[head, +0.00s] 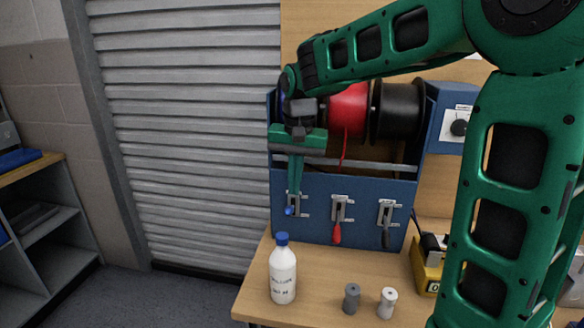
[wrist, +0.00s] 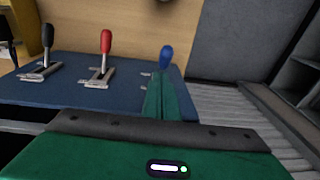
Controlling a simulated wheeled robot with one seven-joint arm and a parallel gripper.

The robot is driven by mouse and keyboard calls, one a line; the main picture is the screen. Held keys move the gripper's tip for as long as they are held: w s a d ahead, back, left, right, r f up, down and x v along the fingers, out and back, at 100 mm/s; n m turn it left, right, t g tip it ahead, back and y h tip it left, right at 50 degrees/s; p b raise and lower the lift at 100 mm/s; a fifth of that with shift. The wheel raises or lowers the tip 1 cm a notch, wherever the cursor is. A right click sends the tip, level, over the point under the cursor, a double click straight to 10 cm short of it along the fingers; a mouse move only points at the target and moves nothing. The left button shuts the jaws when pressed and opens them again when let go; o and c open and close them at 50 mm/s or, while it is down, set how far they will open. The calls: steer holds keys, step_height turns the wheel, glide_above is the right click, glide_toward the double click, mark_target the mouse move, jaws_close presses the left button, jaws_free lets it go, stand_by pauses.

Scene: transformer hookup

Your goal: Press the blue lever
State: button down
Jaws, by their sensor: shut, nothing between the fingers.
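The blue lever (head: 289,211) is the leftmost of three levers on the front of the blue spool rack (head: 350,236). Its blue tip points down in the head view. In the wrist view the blue lever (wrist: 166,57) shows just beyond my fingertips, its lower part hidden behind them. My green gripper (head: 294,192) is shut and empty, fingers pointing down at the blue lever's bracket. In the wrist view my gripper (wrist: 165,82) overlaps the lever's base; whether it touches cannot be told.
The red lever (head: 337,233) and black lever (head: 386,237) sit to the right. Red (head: 347,110) and black (head: 398,110) spools are above. A white bottle (head: 283,274) and grey (head: 351,298) and white (head: 387,303) cylinders stand on the wooden table (head: 325,312). A roller shutter (head: 190,130) is left.

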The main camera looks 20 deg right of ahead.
mark_target(291, 209)
steer(key=shift+s+a+f, duration=0.15)
steer(key=shift+a+f, duration=0.1)
steer(key=shift+f, duration=0.3)
steer(key=shift+s+a+f, duration=0.15)
steer(key=shift+a+f, duration=0.05)
steer(key=shift+f, duration=0.3)
